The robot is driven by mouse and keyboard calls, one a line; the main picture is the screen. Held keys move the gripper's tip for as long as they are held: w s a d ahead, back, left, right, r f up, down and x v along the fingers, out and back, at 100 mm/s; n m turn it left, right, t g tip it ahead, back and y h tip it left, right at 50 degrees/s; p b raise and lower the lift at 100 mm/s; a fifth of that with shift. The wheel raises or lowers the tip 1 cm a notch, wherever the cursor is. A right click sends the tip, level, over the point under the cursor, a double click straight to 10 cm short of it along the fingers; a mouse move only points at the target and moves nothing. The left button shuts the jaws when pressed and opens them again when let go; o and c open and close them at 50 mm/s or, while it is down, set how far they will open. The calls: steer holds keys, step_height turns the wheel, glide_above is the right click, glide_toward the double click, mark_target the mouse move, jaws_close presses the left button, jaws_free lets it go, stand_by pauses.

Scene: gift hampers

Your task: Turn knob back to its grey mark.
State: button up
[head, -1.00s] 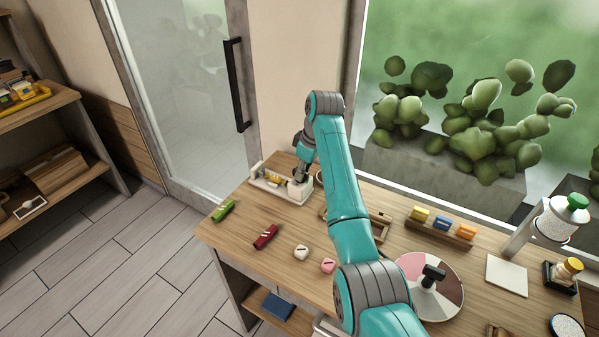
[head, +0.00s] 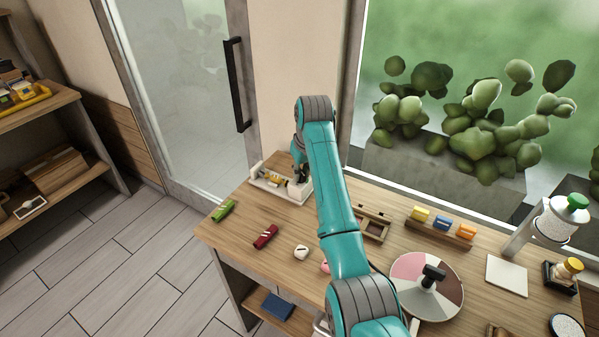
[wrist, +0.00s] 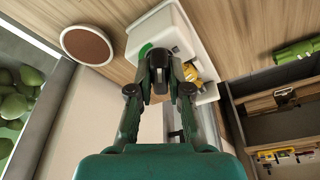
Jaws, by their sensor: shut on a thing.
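The white unit (head: 270,187) with yellow parts stands at the back left of the wooden table. My gripper (head: 299,178) is at its right end in the head view. In the wrist view my gripper (wrist: 160,68) has its fingers closed around a small dark knob (wrist: 160,86) on the white unit (wrist: 170,30). The fingers hide most of the knob. A green patch (wrist: 145,50) shows on the unit beside the fingertips. I cannot make out a grey mark or the knob's exact angle.
A round brown dish (wrist: 88,45) lies close to the unit. A green piece (head: 223,211), a red piece (head: 265,236) and a white block (head: 301,252) lie toward the front. A divided disc (head: 440,305) and a rack of coloured blocks (head: 440,232) stand to the right.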

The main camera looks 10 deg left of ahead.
steer(key=shift+m, duration=0.8)
steer(key=m+h, duration=0.1)
steer(key=m, duration=0.3)
steer(key=shift+a+t, duration=0.1)
steer(key=shift+t, duration=0.2)
steer(key=m, duration=0.3)
steer(key=shift+a+h, duration=0.15)
steer(key=shift+h, duration=0.25)
steer(key=shift+m, duration=0.5)
